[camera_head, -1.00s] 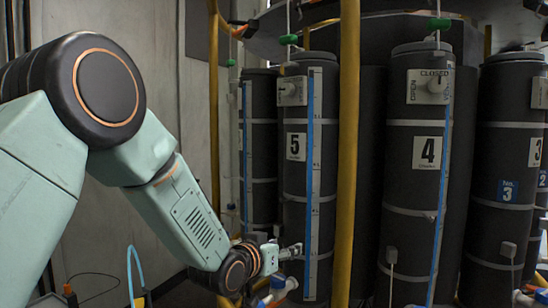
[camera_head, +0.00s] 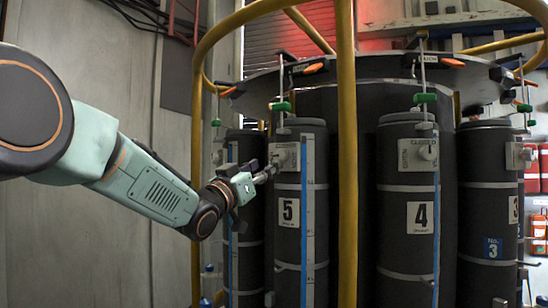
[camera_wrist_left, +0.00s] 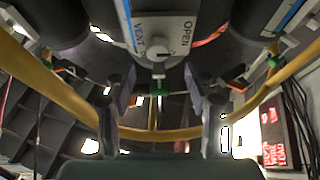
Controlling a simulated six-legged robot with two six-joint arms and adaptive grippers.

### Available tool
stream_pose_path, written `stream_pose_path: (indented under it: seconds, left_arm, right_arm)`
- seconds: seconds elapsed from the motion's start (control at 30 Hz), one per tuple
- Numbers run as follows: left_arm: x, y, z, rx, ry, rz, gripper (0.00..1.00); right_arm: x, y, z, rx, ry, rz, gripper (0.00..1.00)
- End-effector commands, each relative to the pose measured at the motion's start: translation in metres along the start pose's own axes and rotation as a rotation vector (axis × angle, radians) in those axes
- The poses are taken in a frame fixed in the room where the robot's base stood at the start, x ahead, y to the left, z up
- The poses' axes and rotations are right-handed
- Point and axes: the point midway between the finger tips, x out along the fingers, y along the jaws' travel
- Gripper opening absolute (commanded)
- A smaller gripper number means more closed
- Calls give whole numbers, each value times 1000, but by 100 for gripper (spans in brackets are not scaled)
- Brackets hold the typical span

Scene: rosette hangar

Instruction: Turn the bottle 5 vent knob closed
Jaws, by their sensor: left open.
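Bottle 5 (camera_head: 315,230) is a dark upright cylinder with a "5" label and a blue stripe, in the middle of the head view. Its pale vent plate (camera_head: 291,152) is near the top, with the vent knob (camera_head: 280,157) partly behind my gripper. In the left wrist view the plate (camera_wrist_left: 180,27) reads VENT and OPEN, with the round grey knob (camera_wrist_left: 158,48) in front. My left gripper (camera_head: 269,173) is open just left of and below the knob. In the wrist view its fingers (camera_wrist_left: 160,78) are apart, with the knob beyond the gap. I see no contact.
A yellow upright pole (camera_head: 347,180) stands right of bottle 5, joined to a curved yellow rail (camera_head: 240,22) above. Bottle 4 (camera_head: 406,250) and bottle 3 (camera_head: 488,215) stand further right. A green valve handle (camera_head: 281,106) hangs above bottle 5. The left side by the wall is open.

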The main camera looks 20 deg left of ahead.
Motion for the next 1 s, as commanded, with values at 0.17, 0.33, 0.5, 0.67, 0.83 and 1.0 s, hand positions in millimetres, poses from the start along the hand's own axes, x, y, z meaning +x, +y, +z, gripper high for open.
stream_pose_path:
  seconds: [0.17, 0.33, 0.5, 0.67, 0.83, 1.0]
  left_arm:
    - [28, 2, -2, 3, 0, 2, 54]
    - [49, 2, -2, 1, 0, 1, 54]
    - [62, 1, -2, 0, 0, 2, 54]
    - [66, 0, -1, 0, -1, 2, 54]
    - [66, -1, -1, -1, -1, 1, 54]
    - [65, -1, -1, -1, -1, 1, 46]
  right_arm:
    - [-13, 0, 0, 1, 0, 0, 40]
    - [-22, 0, 0, 1, 0, 0, 40]
    - [-26, 0, 0, 0, 0, 0, 40]
    - [-28, 0, 0, 0, 0, 0, 40]
    - [-27, 0, 0, 0, 0, 0, 40]
    - [-27, 0, 0, 0, 0, 0, 40]
